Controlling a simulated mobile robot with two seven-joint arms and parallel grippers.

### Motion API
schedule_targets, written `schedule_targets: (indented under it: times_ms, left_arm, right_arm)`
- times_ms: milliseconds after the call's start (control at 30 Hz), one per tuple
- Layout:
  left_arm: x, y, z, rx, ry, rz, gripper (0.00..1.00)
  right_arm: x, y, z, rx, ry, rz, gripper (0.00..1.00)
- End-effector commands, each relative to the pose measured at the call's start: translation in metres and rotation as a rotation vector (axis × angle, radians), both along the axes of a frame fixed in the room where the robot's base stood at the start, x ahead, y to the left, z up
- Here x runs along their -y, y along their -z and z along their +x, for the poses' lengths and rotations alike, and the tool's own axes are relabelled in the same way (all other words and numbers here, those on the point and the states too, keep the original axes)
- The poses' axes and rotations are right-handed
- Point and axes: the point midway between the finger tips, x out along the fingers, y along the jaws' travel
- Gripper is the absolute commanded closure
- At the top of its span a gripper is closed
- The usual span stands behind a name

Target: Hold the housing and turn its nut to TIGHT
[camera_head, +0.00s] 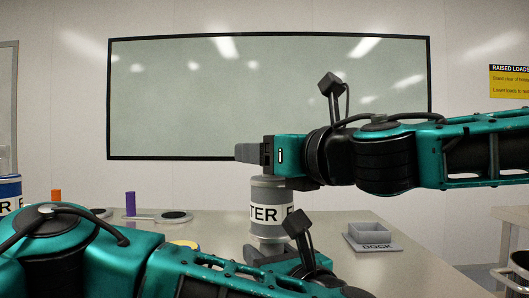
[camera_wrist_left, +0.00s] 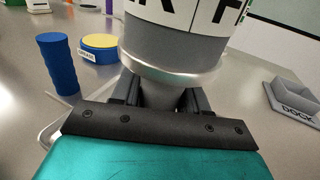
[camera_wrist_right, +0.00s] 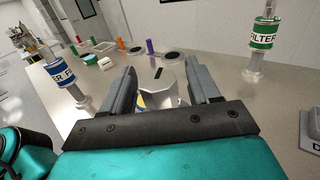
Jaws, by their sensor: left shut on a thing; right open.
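The grey housing (camera_head: 270,190) with a white lettered band stands upright in the middle of the head view. My left gripper (camera_wrist_left: 165,98) is shut on its narrow grey neck, below the body, in the left wrist view. My right gripper (camera_head: 248,153) is level with the housing's top in the head view. In the right wrist view it also shows (camera_wrist_right: 162,82), open, with its fingers either side of the pale faceted nut (camera_wrist_right: 165,92), which has a dark mark on top. Gaps show between fingers and nut; the nut is hidden in the head view.
A grey dock (camera_head: 368,236) lies on the table to the right. A blue-banded filter (camera_wrist_right: 65,76) and a green-banded filter (camera_wrist_right: 264,35) stand apart. A blue cylinder (camera_wrist_left: 58,63) and a yellow-topped disc (camera_wrist_left: 100,42) are left of the housing.

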Motion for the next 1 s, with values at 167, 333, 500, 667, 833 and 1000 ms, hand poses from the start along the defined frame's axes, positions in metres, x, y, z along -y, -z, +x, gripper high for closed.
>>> schedule_targets:
  times_ms: [167, 333, 500, 667, 833, 1000]
  left_arm:
    - [0.0, 0.0001, 0.0001, 0.0, 0.0, 0.0, 1.0]
    - [0.0, 0.0001, 0.0001, 0.0, 0.0, 0.0, 1.0]
    - [0.0, 0.0001, 0.0001, 0.0, 0.0, 0.0, 1.0]
    - [0.0, 0.0001, 0.0001, 0.0, 0.0, 0.0, 1.0]
    - [0.0, 0.0001, 0.0001, 0.0, 0.0, 0.0, 1.0]
    - [0.0, 0.0001, 0.0001, 0.0, 0.0, 0.0, 1.0]
  right_arm:
    - [-0.0029, -0.0001, 0.0033, 0.0, -0.001, 0.0, 0.39]
    - [-0.0027, 0.0, 0.0032, -0.001, -0.001, 0.001, 0.39]
    - [-0.0026, 0.0, 0.0031, -0.001, 0.0, 0.001, 0.54]
    - [-0.0025, 0.0, 0.0031, -0.001, 0.0, 0.001, 0.7]
    - [-0.0026, 0.0, 0.0031, -0.001, -0.001, 0.001, 0.86]
    - [-0.0027, -0.0001, 0.003, 0.0, 0.002, 0.0, 0.91]
